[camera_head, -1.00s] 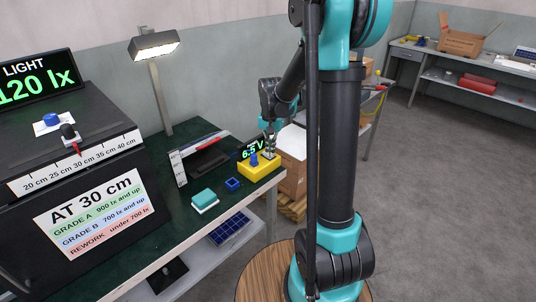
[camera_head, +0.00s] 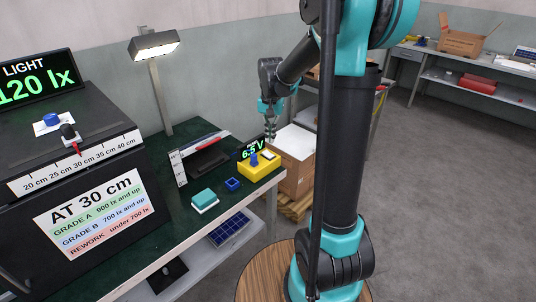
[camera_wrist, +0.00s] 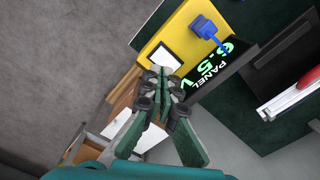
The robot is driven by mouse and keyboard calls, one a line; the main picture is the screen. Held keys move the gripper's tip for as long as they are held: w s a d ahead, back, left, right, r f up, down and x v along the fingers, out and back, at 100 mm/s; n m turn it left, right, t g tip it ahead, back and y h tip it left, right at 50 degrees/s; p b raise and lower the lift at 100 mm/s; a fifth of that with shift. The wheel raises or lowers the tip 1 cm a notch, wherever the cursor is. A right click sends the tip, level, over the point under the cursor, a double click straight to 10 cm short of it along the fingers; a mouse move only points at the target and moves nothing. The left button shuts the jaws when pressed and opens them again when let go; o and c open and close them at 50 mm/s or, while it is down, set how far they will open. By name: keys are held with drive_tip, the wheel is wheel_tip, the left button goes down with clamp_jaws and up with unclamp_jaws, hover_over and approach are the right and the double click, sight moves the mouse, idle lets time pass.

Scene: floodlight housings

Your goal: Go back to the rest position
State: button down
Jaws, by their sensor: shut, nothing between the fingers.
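My gripper (camera_head: 270,137) is shut and empty, pointing down in the air above the right end of the green bench (camera_head: 150,236). In the head view it is just above the yellow box (camera_head: 262,169), which has a blue knob on top and a white pad. In the wrist view my closed fingertips (camera_wrist: 166,80) appear in front of the yellow box (camera_wrist: 178,28), near its white pad. A display reading 6.5 V (camera_head: 251,149) stands behind the box.
A black box (camera_head: 80,170) with a light readout stands at left. A lamp on a post (camera_head: 154,46) rises behind the bench. A teal-topped block (camera_head: 204,199) and blue tray (camera_head: 233,184) lie in front. Cardboard boxes (camera_head: 297,175) stand beyond the bench; the floor at right is clear.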

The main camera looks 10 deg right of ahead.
drive_tip(key=shift+r, duration=0.35)
